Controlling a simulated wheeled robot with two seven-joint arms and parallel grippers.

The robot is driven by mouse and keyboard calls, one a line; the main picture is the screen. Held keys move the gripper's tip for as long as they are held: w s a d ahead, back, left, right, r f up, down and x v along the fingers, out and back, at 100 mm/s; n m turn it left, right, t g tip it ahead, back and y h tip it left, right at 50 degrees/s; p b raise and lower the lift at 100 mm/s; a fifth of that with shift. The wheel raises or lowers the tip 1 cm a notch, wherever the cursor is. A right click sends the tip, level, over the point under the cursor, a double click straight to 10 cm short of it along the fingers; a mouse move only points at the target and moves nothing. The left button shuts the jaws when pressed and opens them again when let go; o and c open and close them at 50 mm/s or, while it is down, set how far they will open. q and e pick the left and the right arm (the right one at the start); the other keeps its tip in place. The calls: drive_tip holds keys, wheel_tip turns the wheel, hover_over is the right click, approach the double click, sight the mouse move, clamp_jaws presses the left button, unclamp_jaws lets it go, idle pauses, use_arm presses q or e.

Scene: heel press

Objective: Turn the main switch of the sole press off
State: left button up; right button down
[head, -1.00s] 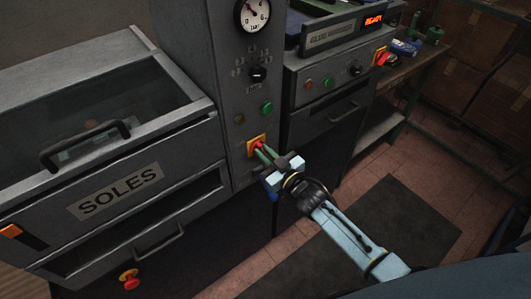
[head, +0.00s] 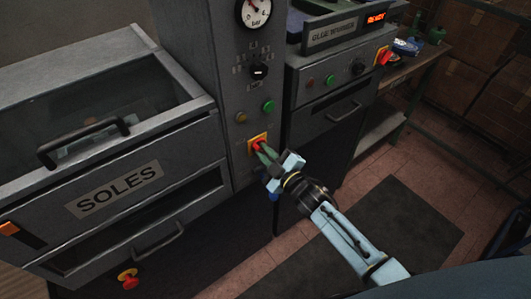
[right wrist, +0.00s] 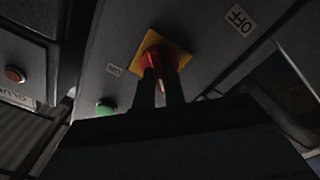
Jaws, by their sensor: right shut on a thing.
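The main switch (head: 257,143) is a red knob on a yellow plate, low on the grey column of the sole press (head: 217,100). In the right wrist view the dark fingers (right wrist: 160,92) lie on both sides of the red knob (right wrist: 158,62). An OFF label (right wrist: 239,19) stands to the upper right of the yellow plate, and a small label, hard to read, to its left. The fingers partly hide the knob's angle. My left gripper is not in view.
A green button (head: 268,106), an amber one and a black selector (head: 258,71) sit above the switch. A second red-and-yellow switch (head: 383,56) is on the neighbouring glue machine. A red knob (head: 129,280) is low on the press. Floor with a dark mat (head: 400,215) lies right.

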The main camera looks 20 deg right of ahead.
idle(0.4)
drive_tip(key=c, duration=1.5)
unclamp_jaws()
drive_tip(key=shift+o, duration=0.2)
drive_tip(key=v, duration=1.3)
drive_tip(key=shift+s, duration=0.2)
